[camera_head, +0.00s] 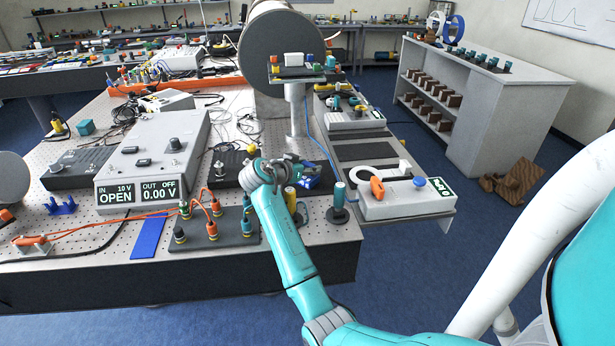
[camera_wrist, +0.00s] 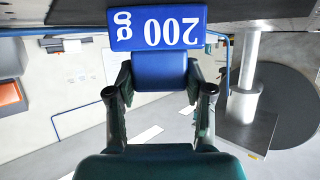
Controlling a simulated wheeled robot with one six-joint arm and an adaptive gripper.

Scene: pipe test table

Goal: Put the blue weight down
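The blue weight marked "200 g" (camera_wrist: 157,28) fills the top middle of the wrist view, its lettering upside down. Its narrower blue part (camera_wrist: 160,77) sits between the two fingers of my gripper (camera_wrist: 160,85), which is shut on it. In the head view my gripper (camera_head: 290,168) is over the front right part of the perforated table (camera_head: 325,232), with the blue weight (camera_head: 309,178) at its right side. The arm partly covers this spot, and I cannot tell whether the weight touches anything below.
A teal-topped post (camera_head: 338,200) stands close to the right. Beyond it is a white device (camera_head: 405,198) with an orange handle and green display. A dark board with colored terminals (camera_head: 212,234) lies left of the arm.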

